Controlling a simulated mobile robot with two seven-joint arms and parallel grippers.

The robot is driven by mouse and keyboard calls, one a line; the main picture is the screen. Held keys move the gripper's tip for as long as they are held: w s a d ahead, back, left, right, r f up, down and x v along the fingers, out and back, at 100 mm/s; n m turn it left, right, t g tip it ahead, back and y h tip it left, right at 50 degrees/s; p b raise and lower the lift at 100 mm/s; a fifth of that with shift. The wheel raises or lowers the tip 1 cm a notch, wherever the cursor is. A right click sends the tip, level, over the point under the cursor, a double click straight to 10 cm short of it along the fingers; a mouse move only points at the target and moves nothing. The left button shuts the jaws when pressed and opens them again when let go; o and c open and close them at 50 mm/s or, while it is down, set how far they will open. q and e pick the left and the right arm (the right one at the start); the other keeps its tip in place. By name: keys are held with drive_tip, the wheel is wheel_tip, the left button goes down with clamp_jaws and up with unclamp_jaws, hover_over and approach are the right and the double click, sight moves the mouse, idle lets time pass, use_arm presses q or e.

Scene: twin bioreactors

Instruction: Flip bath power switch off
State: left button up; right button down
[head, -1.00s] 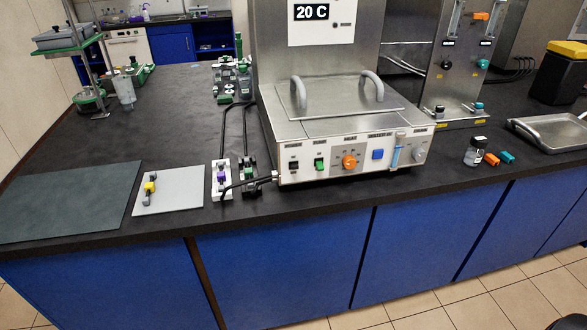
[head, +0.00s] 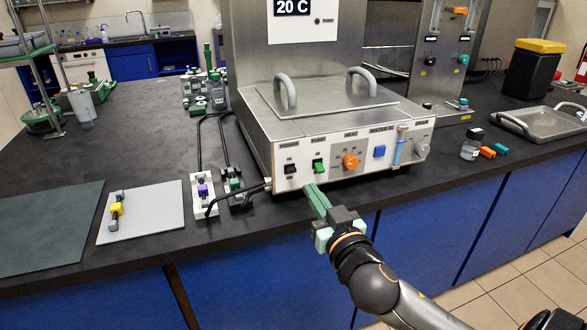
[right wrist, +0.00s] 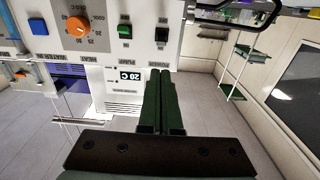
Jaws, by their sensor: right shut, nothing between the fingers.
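The bath (head: 335,140) is a steel box with a white front panel on the bench. Its black power switch (head: 291,169) is at the panel's left end, beside the green pump switch (head: 318,166). In the right wrist view the panel appears upside down, with the power switch (right wrist: 162,35) just beyond the fingertips. My right gripper (head: 311,189) is shut and empty, its green fingers pointing at the panel just below these switches. It looks apart from the power switch; exact distance is unclear. My left gripper is out of view.
An orange heat knob (head: 351,161) and a blue water button (head: 379,151) sit further right on the panel. Black cables (head: 240,192) run left of the bath to small clamp blocks (head: 203,195). A jar (head: 472,146) and steel tray (head: 545,125) stand right.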

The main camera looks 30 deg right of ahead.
sight(292, 170)
drive_tip(key=shift+w, duration=0.1)
drive_tip(key=p+x, duration=0.1)
drive_tip(key=x, duration=0.8)
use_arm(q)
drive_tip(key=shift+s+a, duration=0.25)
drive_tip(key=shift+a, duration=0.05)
use_arm(e)
drive_tip(key=shift+w, duration=0.5)
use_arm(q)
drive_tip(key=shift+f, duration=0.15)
use_arm(e)
drive_tip(key=shift+f, duration=0.1)
